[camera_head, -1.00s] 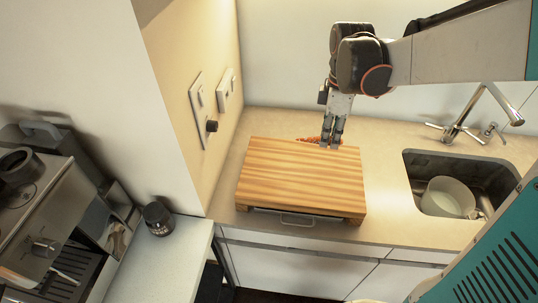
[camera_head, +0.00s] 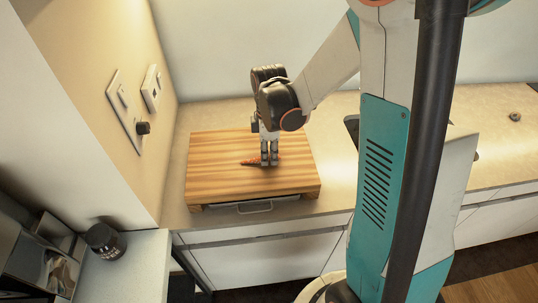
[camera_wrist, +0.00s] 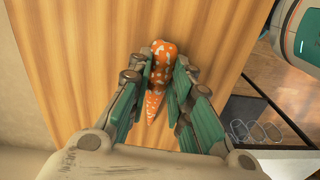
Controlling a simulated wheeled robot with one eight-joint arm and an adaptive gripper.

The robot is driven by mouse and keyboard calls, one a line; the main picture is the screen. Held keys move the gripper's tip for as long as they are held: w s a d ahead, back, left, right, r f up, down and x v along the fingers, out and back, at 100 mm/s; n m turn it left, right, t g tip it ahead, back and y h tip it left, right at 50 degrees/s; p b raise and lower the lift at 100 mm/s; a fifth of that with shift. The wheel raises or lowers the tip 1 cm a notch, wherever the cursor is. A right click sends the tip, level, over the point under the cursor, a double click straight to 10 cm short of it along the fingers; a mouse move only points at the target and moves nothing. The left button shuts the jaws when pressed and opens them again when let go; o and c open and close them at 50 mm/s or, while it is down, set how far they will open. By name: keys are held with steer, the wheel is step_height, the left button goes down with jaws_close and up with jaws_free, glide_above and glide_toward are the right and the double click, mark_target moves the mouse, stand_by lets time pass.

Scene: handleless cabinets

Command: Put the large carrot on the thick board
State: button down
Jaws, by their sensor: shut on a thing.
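An orange carrot with pale specks (camera_wrist: 160,70) is between the fingers of my gripper (camera_wrist: 158,95) in the wrist view. My gripper is shut on it. In the head view my gripper (camera_head: 269,163) points down over the thick wooden board (camera_head: 220,180), and the carrot (camera_head: 250,161) sticks out to the left of the fingers. The carrot is over the middle of the board, at or very near its surface; I cannot tell whether it touches. The fingers hide part of the carrot.
A dark jar (camera_head: 104,240) stands on the lower left counter. My arm hides most of the sink. A small round thing (camera_head: 515,116) lies at the far right.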

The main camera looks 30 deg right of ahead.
mark_target(269, 155)
steer(key=shift+s, duration=0.1)
steer(key=shift+f, duration=0.2)
steer(key=c, duration=1.5)
jaws_free()
steer(key=shift+o, duration=0.2)
steer(key=shift+r, duration=0.1)
step_height(269, 155, up, 12)
steer(key=p, duration=0.3)
steer(key=s+a+r+m+t, duration=0.2)
steer(key=s+r+m+t, duration=0.1)
steer(key=s+m, duration=0.3)
steer(key=s+a+r+m+t, duration=0.3)
steer(key=s+r+m+t, duration=0.1)
steer(key=s+r+m, duration=0.2)
steer(key=shift+s+m+t, duration=0.3)
steer(key=shift+s+m, duration=0.5)
